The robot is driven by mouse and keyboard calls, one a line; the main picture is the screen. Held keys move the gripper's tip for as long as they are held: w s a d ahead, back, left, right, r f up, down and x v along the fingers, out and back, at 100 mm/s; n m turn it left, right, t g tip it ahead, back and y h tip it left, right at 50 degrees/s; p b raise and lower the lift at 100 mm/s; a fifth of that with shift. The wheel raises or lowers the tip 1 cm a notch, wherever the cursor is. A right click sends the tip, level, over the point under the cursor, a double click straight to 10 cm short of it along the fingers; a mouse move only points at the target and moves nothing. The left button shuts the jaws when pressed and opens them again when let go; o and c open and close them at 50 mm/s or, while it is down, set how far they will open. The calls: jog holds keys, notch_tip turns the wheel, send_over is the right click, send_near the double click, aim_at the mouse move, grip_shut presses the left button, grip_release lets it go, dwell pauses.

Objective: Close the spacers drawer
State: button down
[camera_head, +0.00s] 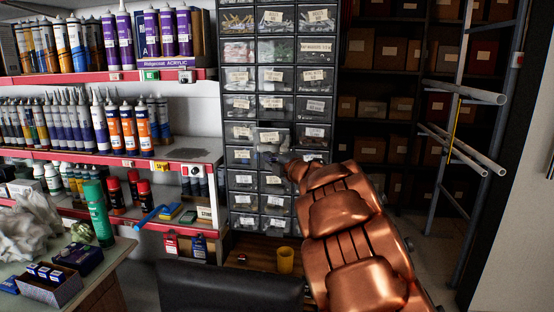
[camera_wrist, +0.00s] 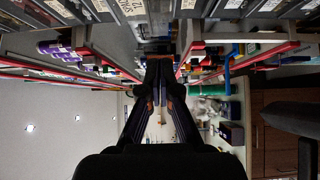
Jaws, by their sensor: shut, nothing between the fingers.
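A tall dark cabinet (camera_head: 222,70) of small clear-fronted drawers stands in the middle of the head view. One middle-column drawer (camera_head: 270,147) appears to stick out a little, with a dark gap above its front. Its label is too small to read, so I cannot confirm it is the spacers drawer. My gripper (camera_head: 276,158) is shut and empty, at the front of this drawer and partly over its lower right; I cannot tell whether they touch. In the wrist view my gripper (camera_wrist: 159,64) points toward the cabinet, with labelled drawer fronts (camera_wrist: 131,8) along the top edge.
Red-edged shelves (camera_head: 95,78) of cartridges and cans stand left of the cabinet. A table (camera_head: 110,262) with boxes is at lower left. A yellow cup (camera_head: 286,260) stands below the cabinet. A metal rack (camera_head: 455,100) with pipes is at right.

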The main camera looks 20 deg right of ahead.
aim_at(266, 150)
jog(key=shift+w+d+p, duration=0.35)
jog(key=shift+w+d, duration=0.2)
jog(key=shift+w, duration=0.35)
jog(key=shift+w+d+p, duration=0.35)
jog(key=shift+w+d, duration=0.2)
jog(key=shift+w, duration=0.3)
